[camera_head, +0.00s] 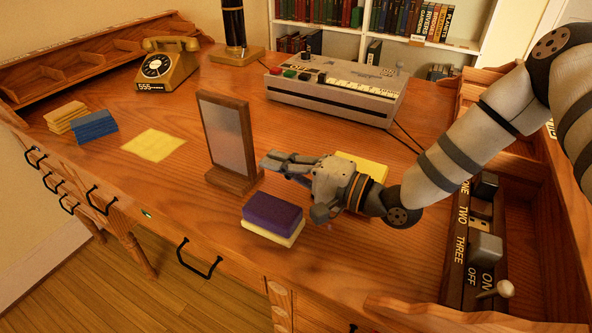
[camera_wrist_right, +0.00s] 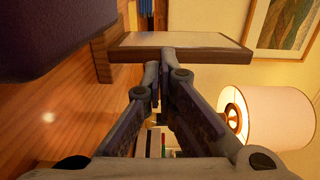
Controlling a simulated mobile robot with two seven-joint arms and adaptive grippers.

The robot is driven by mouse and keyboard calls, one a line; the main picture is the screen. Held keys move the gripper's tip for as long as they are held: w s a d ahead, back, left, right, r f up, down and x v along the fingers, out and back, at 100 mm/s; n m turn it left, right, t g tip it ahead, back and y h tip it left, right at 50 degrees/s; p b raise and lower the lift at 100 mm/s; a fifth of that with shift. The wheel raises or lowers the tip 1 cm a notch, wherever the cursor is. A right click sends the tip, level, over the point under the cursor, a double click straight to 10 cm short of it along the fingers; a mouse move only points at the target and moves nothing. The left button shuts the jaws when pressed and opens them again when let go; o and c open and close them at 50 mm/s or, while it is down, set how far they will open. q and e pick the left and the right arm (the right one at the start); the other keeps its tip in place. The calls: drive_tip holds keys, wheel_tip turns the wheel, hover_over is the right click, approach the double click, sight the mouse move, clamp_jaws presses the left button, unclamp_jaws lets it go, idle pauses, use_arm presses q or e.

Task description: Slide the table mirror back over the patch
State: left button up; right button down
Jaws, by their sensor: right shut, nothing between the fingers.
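The table mirror (camera_head: 228,138), a grey pane in a brown wooden frame on a wooden foot, stands upright near the middle of the desk. It also shows at the top of the right wrist view (camera_wrist_right: 215,51). A flat yellow patch (camera_head: 153,145) lies bare on the desk to the left of the mirror, apart from it. My right gripper (camera_head: 268,162) is shut and empty, its fingertips close to the mirror's right side. In the right wrist view the shut fingertips (camera_wrist_right: 160,68) reach the frame's edge; I cannot tell whether they touch. My left gripper is not in view.
A purple block on a yellow one (camera_head: 272,217) sits just in front of my right gripper. Another yellow block (camera_head: 365,168) is behind it. A grey machine (camera_head: 335,92), a telephone (camera_head: 167,66) and blue blocks (camera_head: 95,126) stand around. The desk between mirror and patch is clear.

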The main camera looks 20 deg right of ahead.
sight(229, 141)
drive_tip(key=shift+x, duration=0.95)
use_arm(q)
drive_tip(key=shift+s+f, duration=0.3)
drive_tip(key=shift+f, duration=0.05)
use_arm(e)
drive_tip(key=shift+w+a+r, duration=0.1)
drive_tip(key=shift+w, duration=0.05)
drive_tip(key=shift+w, duration=0.1)
